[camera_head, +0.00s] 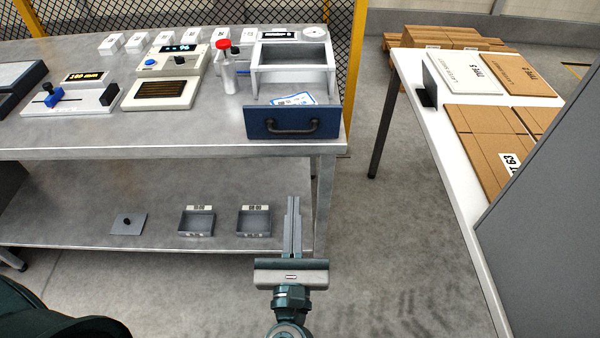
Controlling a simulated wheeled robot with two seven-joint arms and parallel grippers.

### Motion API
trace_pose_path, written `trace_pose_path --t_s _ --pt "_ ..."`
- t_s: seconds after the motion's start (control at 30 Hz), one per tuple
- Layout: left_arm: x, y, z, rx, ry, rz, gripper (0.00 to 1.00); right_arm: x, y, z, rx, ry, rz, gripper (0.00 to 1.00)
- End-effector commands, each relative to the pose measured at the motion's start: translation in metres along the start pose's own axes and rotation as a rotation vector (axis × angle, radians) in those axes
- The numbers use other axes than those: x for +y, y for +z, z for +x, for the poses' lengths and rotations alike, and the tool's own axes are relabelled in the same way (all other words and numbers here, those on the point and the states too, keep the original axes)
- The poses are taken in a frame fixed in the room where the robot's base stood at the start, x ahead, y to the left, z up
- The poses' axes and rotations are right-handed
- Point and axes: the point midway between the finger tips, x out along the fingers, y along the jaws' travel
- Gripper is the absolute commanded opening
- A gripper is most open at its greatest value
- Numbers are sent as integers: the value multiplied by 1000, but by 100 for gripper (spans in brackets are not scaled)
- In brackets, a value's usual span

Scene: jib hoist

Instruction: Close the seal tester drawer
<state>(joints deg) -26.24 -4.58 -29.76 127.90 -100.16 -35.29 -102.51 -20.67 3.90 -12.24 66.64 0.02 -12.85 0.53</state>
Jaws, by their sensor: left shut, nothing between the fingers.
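The seal tester (291,48) is a light grey box with a dark display at the right end of the steel bench. Its drawer (262,123) has a dark blue front and stands open, pulled out toward me past the bench's front edge. A dark bar handle (291,131) is on the blue front. A white and blue packet (293,99) lies behind the front, partly hidden by it. My left gripper (293,203) is shut and empty, pointing away from me, below the drawer front in the picture and apart from it. My right gripper does not show.
The bench's lower shelf (90,200) holds small grey trays (254,222). A white table (437,150) with cardboard stands right. Floor between them is clear.

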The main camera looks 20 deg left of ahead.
Motion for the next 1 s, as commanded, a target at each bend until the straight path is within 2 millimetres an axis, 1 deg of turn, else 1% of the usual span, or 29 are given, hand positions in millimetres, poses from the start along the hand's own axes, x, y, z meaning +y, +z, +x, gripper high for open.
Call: trace_pose_path --t_s 0.03,0.13,0.47,0.63,0.77,0.87,1.0 --pt "4 8 -1 -21 12 21 0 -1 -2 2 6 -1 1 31" --pt "7 18 -1 -40 24 45 0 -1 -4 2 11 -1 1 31" --pt "7 18 0 -40 23 46 0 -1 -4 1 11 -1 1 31" --pt "7 19 5 -40 22 45 0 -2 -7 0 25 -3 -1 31" --pt "7 21 16 -41 22 45 0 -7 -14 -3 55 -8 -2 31" --pt "7 22 28 -41 22 44 0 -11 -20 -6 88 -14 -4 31" --pt "8 24 52 -41 23 45 0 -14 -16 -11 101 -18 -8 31"
